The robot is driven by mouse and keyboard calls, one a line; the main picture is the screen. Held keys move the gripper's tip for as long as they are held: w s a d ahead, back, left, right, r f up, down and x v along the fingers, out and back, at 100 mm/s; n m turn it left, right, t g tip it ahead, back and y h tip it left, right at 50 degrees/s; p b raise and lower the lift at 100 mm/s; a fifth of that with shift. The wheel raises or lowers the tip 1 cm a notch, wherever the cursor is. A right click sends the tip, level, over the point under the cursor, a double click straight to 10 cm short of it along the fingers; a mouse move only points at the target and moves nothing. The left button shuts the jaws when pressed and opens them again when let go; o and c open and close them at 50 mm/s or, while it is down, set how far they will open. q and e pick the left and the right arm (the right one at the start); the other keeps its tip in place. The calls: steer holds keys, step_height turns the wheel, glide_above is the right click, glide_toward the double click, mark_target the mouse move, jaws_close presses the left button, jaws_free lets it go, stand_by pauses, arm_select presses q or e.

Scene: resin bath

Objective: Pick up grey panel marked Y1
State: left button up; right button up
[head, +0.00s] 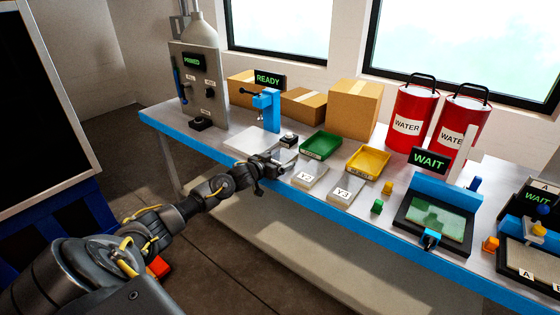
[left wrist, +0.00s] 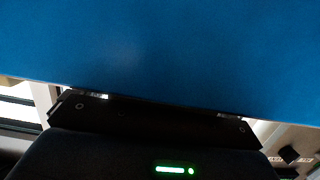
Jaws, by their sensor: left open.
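My left gripper (head: 284,158) is open over the front part of the bench, left of two light grey panels. The nearer panel (head: 309,176) has a label that looks like Y2, and the one right of it (head: 346,190) is labelled Y3. I can read no Y1 label. A pale flat plate (head: 250,140) lies behind and left of the gripper, with no readable mark. In the left wrist view a plain blue surface (left wrist: 165,50) fills the upper part, above my dark gripper body; no panel shows there. My right gripper is not in view.
A blue press (head: 270,110) with a READY sign stands behind the gripper. Green (head: 320,145) and yellow (head: 368,161) trays lie behind the panels. Cardboard boxes (head: 355,108) and red water cans (head: 412,115) stand at the back. The bench has a blue front edge (head: 375,233).

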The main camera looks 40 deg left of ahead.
arm_select(q)
steer(key=shift+c, duration=0.3)
steer(key=c, duration=1.1)
steer(key=shift+o, duration=0.2)
steer(key=shift+r, duration=0.15)
steer(key=shift+w+r, duration=0.1)
steer(key=shift+r, duration=0.5)
steer(key=s+r, duration=0.1)
steer(key=r, duration=0.1)
steer(key=s+r, duration=0.1)
steer(key=r, duration=0.1)
steer(key=s+r, duration=0.2)
steer(key=shift+s+d+r, duration=0.1)
steer(key=shift+d+r, duration=0.25)
steer(key=shift+d, duration=0.05)
steer(key=s+d+r, duration=0.2)
steer(key=s+r, duration=0.3)
steer(key=s, duration=0.4)
steer(key=shift+s, duration=0.3)
